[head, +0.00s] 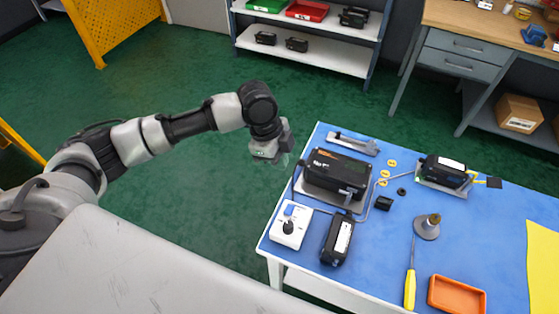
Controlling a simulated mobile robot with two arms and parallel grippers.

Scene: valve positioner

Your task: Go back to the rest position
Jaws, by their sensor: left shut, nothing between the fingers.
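My left arm comes in from the left, bent, with its gripper (282,160) beside the left edge of the blue-topped table (470,235). The gripper points down, small and partly blurred against the green floor; its fingers hold nothing visible. It is apart from the large black valve positioner (337,172) that stands on a bracket just to its right. A second black positioner (445,170) sits on a metal bracket further right. My right gripper is not in view.
On the table are a white switch box (290,226), a black device (337,240), a yellow screwdriver (410,280), an orange tray (456,295) and yellow rings (383,182). A shelf (305,52) and workbench (480,60) stand behind. Open green floor lies left of the table.

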